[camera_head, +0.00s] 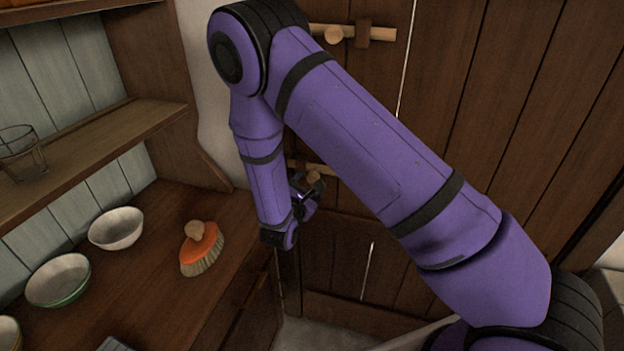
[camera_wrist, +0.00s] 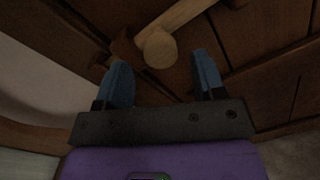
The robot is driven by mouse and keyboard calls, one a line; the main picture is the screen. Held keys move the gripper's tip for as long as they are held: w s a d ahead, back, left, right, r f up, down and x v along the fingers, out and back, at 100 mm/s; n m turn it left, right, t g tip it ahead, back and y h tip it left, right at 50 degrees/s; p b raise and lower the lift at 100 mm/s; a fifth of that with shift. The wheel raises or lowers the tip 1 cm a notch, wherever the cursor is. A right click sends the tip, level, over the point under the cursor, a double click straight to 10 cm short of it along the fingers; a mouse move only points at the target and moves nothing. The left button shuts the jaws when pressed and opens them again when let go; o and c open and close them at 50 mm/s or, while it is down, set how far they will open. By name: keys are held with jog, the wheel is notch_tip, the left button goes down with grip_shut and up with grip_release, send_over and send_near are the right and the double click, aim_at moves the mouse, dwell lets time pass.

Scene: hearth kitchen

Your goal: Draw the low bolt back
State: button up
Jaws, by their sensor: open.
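The low bolt is a pale wooden bar (camera_wrist: 188,14) with a round knob (camera_wrist: 159,48), on the dark plank door. In the head view the low bolt (camera_head: 318,168) shows only in part, behind my gripper and arm. My gripper (camera_head: 313,186) is at the knob's height, in front of the door. In the wrist view my gripper (camera_wrist: 160,62) is open, with a blue finger on either side. The knob's end appears between and just beyond the fingertips; I cannot tell whether they touch it.
A higher bolt (camera_head: 380,34) with its own knob crosses the door (camera_head: 500,90) above. To the left, a wooden counter (camera_head: 140,275) holds an orange brush (camera_head: 202,246) and bowls (camera_head: 117,228). A shelf (camera_head: 100,135) with a glass (camera_head: 22,155) is above it.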

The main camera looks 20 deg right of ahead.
aim_at(311, 180)
jog(key=shift+x, duration=1.75)
